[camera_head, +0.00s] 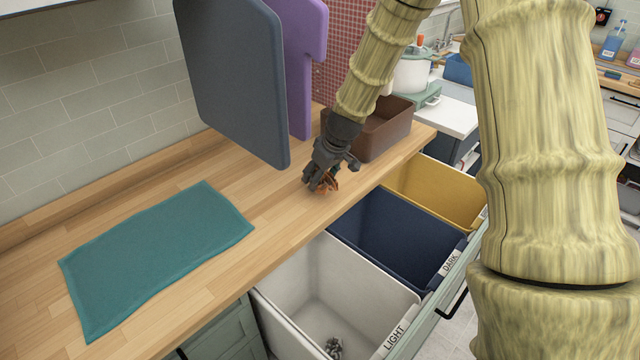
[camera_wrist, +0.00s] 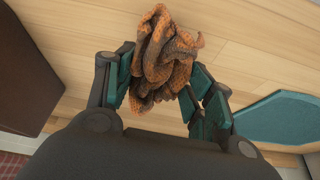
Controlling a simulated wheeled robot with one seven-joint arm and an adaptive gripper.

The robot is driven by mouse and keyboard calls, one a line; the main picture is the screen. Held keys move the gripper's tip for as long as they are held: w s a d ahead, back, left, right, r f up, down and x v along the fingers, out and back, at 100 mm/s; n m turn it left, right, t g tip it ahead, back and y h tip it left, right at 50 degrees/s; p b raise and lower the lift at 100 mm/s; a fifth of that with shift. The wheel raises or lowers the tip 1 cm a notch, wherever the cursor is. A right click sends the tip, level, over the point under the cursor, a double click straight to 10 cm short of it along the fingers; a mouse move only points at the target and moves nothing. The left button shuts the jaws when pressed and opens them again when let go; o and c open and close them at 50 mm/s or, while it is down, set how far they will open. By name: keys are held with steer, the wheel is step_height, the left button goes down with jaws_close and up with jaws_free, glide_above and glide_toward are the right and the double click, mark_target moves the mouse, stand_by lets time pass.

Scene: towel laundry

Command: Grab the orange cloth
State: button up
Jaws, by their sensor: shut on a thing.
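The orange cloth (camera_wrist: 163,57) is a crumpled, textured bundle between the fingers of my gripper (camera_wrist: 160,88) in the wrist view. My gripper is shut on it. In the head view my gripper (camera_head: 322,180) is low over the wooden counter near its front edge, and a small part of the orange cloth (camera_head: 329,182) shows at the fingertips. The fingers hide most of the cloth there. I cannot tell whether the cloth touches the counter.
A teal towel (camera_head: 155,255) lies flat at left. A brown box (camera_head: 384,137) stands just behind my gripper. Grey (camera_head: 232,75) and purple (camera_head: 304,60) boards stand at the back. White (camera_head: 350,278), navy (camera_head: 395,232) and yellow (camera_head: 440,190) bins sit below the counter's front edge.

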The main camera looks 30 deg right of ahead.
steer(key=s+a+r+b, duration=0.1)
steer(key=s+a+b, duration=0.1)
steer(key=s, duration=0.5)
steer(key=s+a+r+b, duration=0.1)
steer(key=s+a+b, duration=0.1)
steer(key=s, duration=0.6)
steer(key=shift+a, duration=0.6)
